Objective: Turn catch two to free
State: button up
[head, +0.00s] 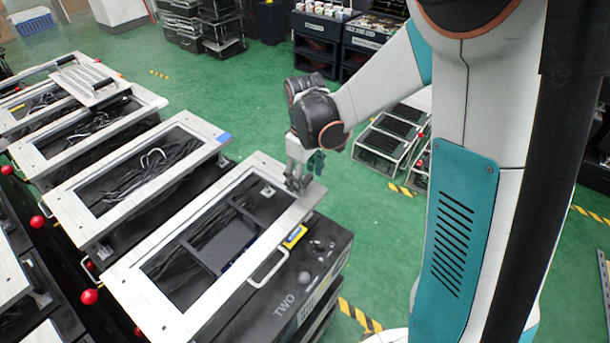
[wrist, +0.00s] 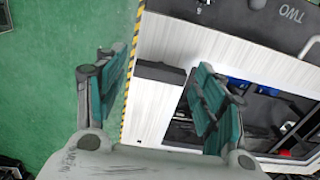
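The box marked TWO (head: 284,304) stands in front of me in the head view, with a pale frame (head: 176,322) on top. Its label also shows upside down in the wrist view (wrist: 293,14). My gripper (head: 298,180) is over the frame's far right corner. In the wrist view my gripper (wrist: 162,88) is open, with teal finger pads spread apart. A short dark bar (wrist: 160,73) on the pale frame shows between the fingers; it looks like the catch. I cannot tell whether the fingers touch it. In the head view my gripper hides it.
A wire handle (head: 268,270) and a yellow-blue label (head: 294,237) are on the near right side of the box. Similar framed boxes (head: 135,190) stand to the left, with red balls (head: 89,297) beside them.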

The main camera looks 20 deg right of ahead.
aim_at(305, 180)
jog(key=shift+r, duration=0.1)
notch_tip(305, 180, up, 12)
dwell(0.7)
dwell(0.3)
jog(key=s+r+m+t, duration=0.3)
jog(key=s+m+t, duration=0.4)
jog(key=s, duration=1)
jog(key=shift+s+d+r, duration=0.15)
jog(key=shift+s+r, duration=0.05)
jog(key=shift+c, duration=0.3)
